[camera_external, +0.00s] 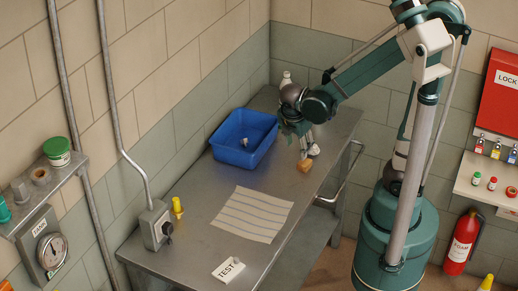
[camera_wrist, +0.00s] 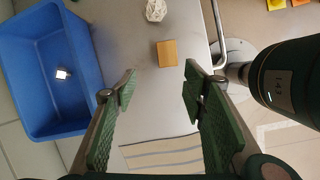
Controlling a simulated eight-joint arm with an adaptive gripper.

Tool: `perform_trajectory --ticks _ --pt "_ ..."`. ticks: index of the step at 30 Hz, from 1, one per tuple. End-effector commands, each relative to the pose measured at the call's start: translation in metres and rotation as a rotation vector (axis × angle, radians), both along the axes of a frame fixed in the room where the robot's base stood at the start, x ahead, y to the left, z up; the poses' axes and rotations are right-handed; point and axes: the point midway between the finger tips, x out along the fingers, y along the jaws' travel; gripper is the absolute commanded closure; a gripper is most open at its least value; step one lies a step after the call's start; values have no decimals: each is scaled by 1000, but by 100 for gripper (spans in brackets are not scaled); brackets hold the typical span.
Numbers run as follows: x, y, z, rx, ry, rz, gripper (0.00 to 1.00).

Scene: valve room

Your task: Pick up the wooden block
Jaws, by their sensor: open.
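The wooden block (camera_external: 304,166) is a small tan cube on the grey metal table, right of the blue bin and near the table's right edge. In the wrist view the block (camera_wrist: 167,53) lies just beyond my fingertips, between their lines and apart from both. My gripper (camera_wrist: 160,73) is open and empty, its green pads spread on either side. In the external view my gripper (camera_external: 301,138) hangs above the table by the block, partly hidden by my arm.
The blue bin (camera_external: 222,138) holds a small pale cube (camera_wrist: 63,74). A white faceted ball (camera_wrist: 155,10) lies close to the block. A striped mat (camera_external: 240,214) lies flat nearby. A metal rail (camera_external: 343,180) runs along the table's right edge.

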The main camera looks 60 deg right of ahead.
Motion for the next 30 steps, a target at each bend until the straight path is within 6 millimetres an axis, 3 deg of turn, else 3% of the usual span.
perform_trajectory --ticks 9,23,30 --pt "-4 -13 -24 -41 126 124 57" --pt "-5 -15 -27 -45 141 139 57" --pt "-5 -19 -37 -45 140 138 57"
